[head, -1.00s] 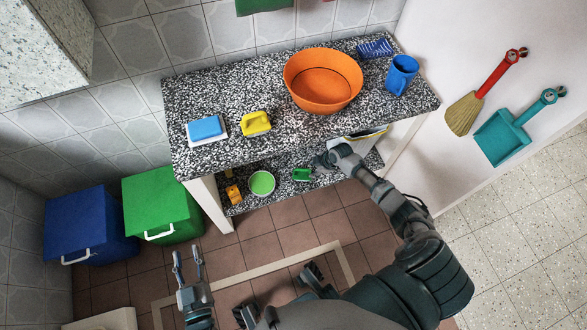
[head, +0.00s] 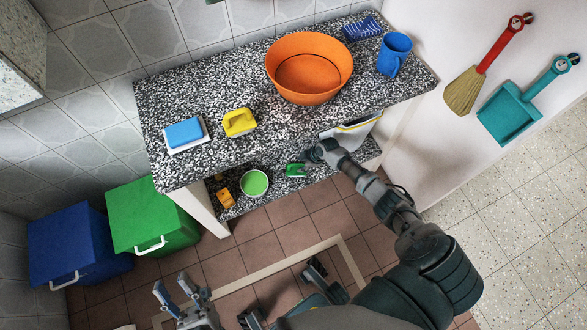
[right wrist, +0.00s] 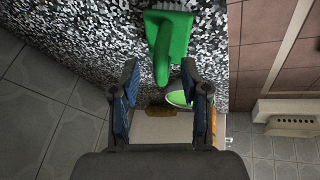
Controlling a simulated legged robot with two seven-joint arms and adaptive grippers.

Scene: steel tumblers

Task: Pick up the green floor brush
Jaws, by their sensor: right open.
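The green floor brush (head: 294,169) lies on the speckled lower shelf (head: 292,184), under the worktop. It also shows in the right wrist view (right wrist: 175,38), with bristles at the top and its handle pointing down the picture. My right gripper (head: 311,158) is just right of the brush in the head view. In the right wrist view my right gripper (right wrist: 160,78) is open, and the handle end appears between its fingertips; contact is not visible. My left gripper (head: 173,289) is open and empty over the floor, far from the brush.
A green bowl (head: 254,183) and an orange item (head: 226,197) stand left of the brush. The worktop (head: 222,160) overhangs the shelf. A white dustpan-like object (head: 350,135) is right of my gripper.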

